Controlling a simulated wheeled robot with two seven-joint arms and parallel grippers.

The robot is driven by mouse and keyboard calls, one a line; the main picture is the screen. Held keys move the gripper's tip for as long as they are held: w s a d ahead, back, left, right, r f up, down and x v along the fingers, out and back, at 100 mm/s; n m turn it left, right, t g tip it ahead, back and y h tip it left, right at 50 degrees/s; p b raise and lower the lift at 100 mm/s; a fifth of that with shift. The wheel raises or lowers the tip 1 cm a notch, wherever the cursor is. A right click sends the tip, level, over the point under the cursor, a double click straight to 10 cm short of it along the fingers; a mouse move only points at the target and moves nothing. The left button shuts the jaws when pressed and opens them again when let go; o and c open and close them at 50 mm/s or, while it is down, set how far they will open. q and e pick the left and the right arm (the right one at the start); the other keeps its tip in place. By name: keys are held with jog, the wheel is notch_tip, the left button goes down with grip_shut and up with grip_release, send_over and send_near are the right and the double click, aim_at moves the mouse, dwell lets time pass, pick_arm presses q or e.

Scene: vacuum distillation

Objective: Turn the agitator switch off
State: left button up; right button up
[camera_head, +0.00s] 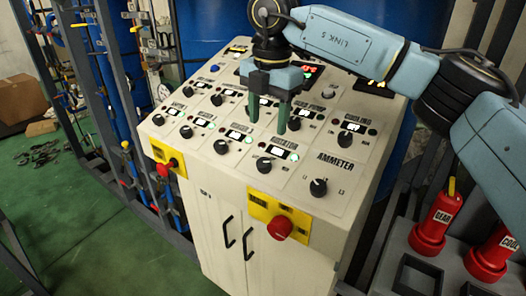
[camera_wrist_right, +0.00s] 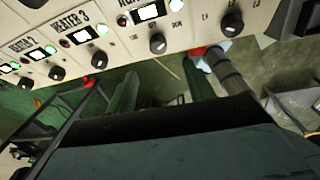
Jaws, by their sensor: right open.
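The agitator switch (camera_head: 263,164) is a black round knob in the front row of the sloped cream control panel (camera_head: 212,160), below a lit display and the AGITATOR label. A green lamp (camera_head: 294,157) glows beside that display. The knob also shows in the right wrist view (camera_wrist_right: 157,43), above and beyond the fingers. I cannot surely tell which way its pointer is turned. My right gripper (camera_head: 268,124) points down with its two green fingers apart and empty. It is over the panel, behind the agitator knob in the head view, and does not touch that knob. My left gripper is out of view.
Other knobs surround it, including the ammeter knob (camera_head: 318,187) to the right. A red emergency button (camera_head: 280,228) sticks out from the yellow plate at the panel's front. Red bottles (camera_head: 432,228) stand in a rack at right. The green floor (camera_head: 100,235) at left is mostly clear.

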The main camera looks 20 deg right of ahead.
send_over(264, 161)
jog(key=f, duration=0.4)
jog(key=shift+s+d+f+p, duration=0.15)
jog(key=shift+s+d+p, duration=0.05)
jog(key=shift+d+p, duration=0.1)
jog(key=f, duration=0.2)
jog(key=f+p, duration=0.1)
jog(key=f, duration=0.2)
jog(key=shift+w+a+f, duration=0.1)
jog(key=shift+a+f, duration=0.1)
jog(key=shift+w+f, duration=0.15)
jog(key=shift+f, duration=0.35)
jog(key=c, duration=1)
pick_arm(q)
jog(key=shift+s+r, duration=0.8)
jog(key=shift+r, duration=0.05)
pick_arm(e)
jog(key=shift+o, duration=0.2)
